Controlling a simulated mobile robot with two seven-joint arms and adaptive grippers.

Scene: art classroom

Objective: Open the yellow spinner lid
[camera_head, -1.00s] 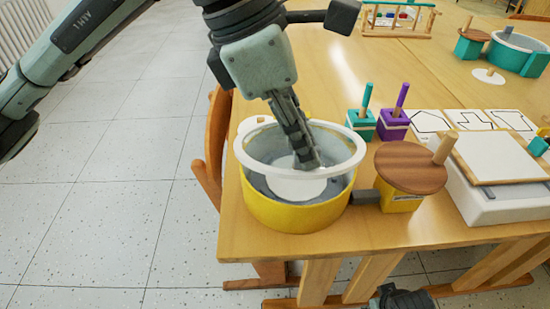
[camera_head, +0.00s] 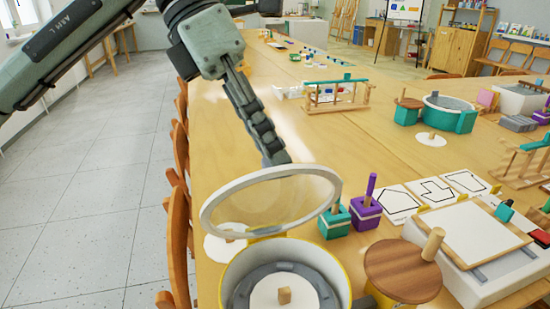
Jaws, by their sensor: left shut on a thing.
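The yellow spinner (camera_head: 330,263) is a round tub at the bottom of the view, cut off by the lower edge. Inside it are a grey ring and a white disc with a small wooden peg. Its lid (camera_head: 212,203), a clear pane with a white rim, is tilted up above the tub's far side, by a yellow piece at the back. My left gripper (camera_head: 274,158) is shut on the lid at the far, upper part of its rim. The fingertips are partly hidden there. My right gripper is not in view.
A round wooden top (camera_head: 402,268) on a yellow block stands right of the tub. Teal (camera_head: 335,222) and purple (camera_head: 366,212) pegged blocks stand behind it. A white disc (camera_head: 222,248) lies at the left. Chairs line the left table edge. The table beyond the lid is largely clear.

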